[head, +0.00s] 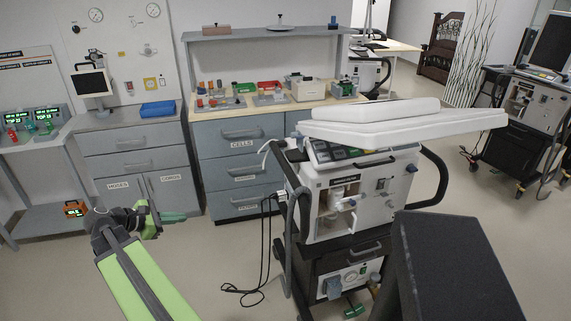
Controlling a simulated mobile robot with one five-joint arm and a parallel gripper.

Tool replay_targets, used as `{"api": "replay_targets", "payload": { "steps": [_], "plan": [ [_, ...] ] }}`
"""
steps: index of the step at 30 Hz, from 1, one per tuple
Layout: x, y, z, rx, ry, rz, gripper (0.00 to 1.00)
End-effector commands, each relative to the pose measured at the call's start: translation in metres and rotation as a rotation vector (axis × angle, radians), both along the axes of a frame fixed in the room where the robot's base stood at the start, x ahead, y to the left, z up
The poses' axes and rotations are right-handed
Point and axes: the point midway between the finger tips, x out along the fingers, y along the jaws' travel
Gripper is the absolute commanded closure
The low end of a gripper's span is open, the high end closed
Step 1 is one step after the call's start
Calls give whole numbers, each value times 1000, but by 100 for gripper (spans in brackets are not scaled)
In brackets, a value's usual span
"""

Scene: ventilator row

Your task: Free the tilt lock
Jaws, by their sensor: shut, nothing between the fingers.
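A ventilator cart (345,215) stands in the middle of the head view, with dark handles at its sides and a white padded top (450,120) that sits at a slant. I cannot make out which part is the tilt lock. A small white fitting with a tan part (348,203) shows on the cart's front panel. A small green part (353,311) shows low on the cart, near the bottom edge. My gripper (180,217) is shut and empty at the left, in front of the grey cabinets and well apart from the cart.
A black cable (264,255) hangs from the cart's left side to the floor. Grey drawer cabinets (237,165) line the back wall. A bench with green-lit devices (45,116) stands at the left. Another cart (525,120) stands at the right. Floor between gripper and cart is mostly clear.

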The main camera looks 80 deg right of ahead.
Motion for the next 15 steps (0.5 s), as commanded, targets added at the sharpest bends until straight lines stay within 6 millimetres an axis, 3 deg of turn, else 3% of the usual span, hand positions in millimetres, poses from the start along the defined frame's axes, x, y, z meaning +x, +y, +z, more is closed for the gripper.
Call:
{"api": "replay_targets", "payload": {
  "steps": [1, 3, 6, 10, 15],
  "plan": [
    [-49, -51, -3, -41, 183, -26, 100],
    [-112, -99, 23, -56, 455, -61, 100],
    [-185, -138, 58, -20, 784, -135, 100],
    [-238, -157, 89, 52, 1047, -216, 100],
    [-256, -161, 104, 91, 1146, -248, 100]
  ]
}}
